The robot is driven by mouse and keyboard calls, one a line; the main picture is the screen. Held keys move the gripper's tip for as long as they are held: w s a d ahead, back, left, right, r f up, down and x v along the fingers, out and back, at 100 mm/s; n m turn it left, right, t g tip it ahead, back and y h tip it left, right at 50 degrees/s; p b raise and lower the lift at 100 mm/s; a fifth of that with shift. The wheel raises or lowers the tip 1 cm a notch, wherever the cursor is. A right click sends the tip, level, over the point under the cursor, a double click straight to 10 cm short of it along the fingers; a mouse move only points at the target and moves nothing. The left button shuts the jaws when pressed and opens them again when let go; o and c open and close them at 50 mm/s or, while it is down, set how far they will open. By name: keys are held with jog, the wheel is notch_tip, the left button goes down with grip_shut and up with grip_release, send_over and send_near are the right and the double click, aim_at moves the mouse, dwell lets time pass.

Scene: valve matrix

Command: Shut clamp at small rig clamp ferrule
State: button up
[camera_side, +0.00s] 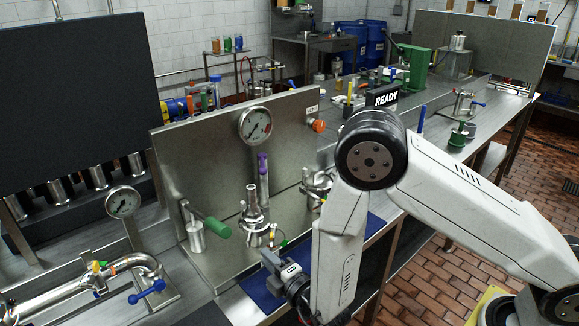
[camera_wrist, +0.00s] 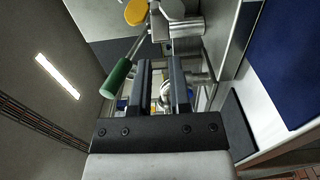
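A steel clamp ferrule stack (camera_side: 252,215) stands upright in front of the gauge panel in the side view. Its clamp seems to be the ring at mid-height, but I cannot tell whether it is shut. My gripper (camera_side: 268,256) is low, in front and to the right of the stack, apart from it as far as I can see. In the wrist view my two dark fingers (camera_wrist: 163,80) stand parallel with a gap between them. Metal fittings show through that gap, and nothing is clearly held. The clamp's latch is too small to make out.
A lever with a green handle (camera_side: 217,228) stands left of the stack and also shows beside my fingers in the wrist view (camera_wrist: 117,78). The steel panel (camera_side: 200,160) with a gauge (camera_side: 255,125) is behind. A blue mat (camera_wrist: 296,65) lies to the right in the wrist view.

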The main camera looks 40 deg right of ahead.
jog(key=shift+w+a, duration=0.1)
jog(key=shift+a, duration=0.1)
grip_shut()
jog(key=a+m+g+h, duration=0.1)
jog(key=a+m+h, duration=0.4)
jog(key=a+h, duration=0.2)
jog(key=shift+w+a+g, duration=0.3)
jog(key=shift+a+g, duration=0.1)
jog(key=shift+a, duration=0.65)
jog(key=shift+w, duration=0.15)
jog(key=x, duration=0.9)
jog(key=shift+w+d, duration=0.15)
jog(key=shift+d, duration=0.15)
jog(key=shift+w+d, duration=0.1)
jog(key=shift+d, duration=0.1)
jog(key=shift+s+d, duration=1.3)
jog(key=shift+s, duration=0.1)
